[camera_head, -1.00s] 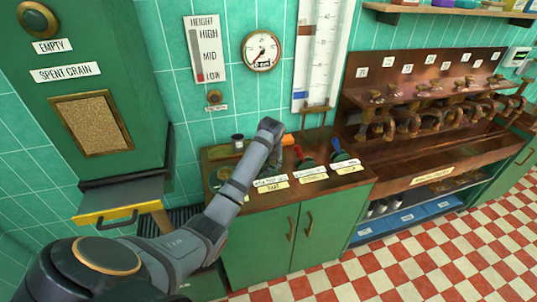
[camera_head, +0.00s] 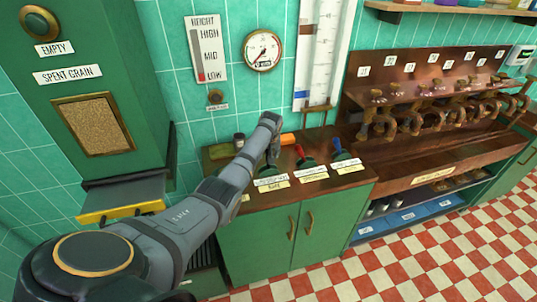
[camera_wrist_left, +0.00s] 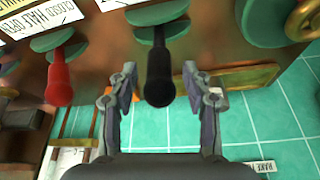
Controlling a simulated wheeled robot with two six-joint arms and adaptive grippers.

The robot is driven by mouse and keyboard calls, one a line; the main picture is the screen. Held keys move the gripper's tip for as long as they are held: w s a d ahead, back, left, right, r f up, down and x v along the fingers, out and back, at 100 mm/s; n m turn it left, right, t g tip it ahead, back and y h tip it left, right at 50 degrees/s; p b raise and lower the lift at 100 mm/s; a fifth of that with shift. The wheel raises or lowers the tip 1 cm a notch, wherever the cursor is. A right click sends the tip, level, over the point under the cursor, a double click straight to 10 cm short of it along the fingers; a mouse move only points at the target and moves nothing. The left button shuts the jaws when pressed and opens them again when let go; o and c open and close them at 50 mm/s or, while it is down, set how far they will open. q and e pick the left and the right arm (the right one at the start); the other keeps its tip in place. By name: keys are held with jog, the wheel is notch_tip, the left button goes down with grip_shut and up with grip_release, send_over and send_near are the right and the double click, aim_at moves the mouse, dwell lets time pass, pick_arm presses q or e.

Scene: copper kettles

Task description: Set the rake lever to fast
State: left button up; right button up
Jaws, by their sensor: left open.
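Several levers stand in a row on the brown counter (camera_head: 350,179). The black-handled lever (camera_wrist_left: 160,78) is in the middle of the left wrist view; in the head view my gripper mostly covers it. My left gripper (camera_wrist_left: 160,95) is open, with one finger on each side of the black handle and gaps visible. In the head view this gripper (camera_head: 273,154) points down over the counter's levers. A red lever (camera_head: 300,153) and a blue lever (camera_head: 338,147) stand to its right. White and yellow labels (camera_head: 272,181) lie in front, too small to read surely. My right gripper is not in view.
An orange object (camera_head: 288,139) sits behind the levers. The spent grain cabinet (camera_head: 95,40) and its yellow-fronted drawer (camera_head: 122,211) stand on the left. Copper pipes and valves (camera_head: 430,118) are on the right. The tiled wall is close behind the counter.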

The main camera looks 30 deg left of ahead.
pick_arm(q)
jog(key=shift+w+f, duration=0.1)
jog(key=shift+f, duration=0.25)
grip_shut()
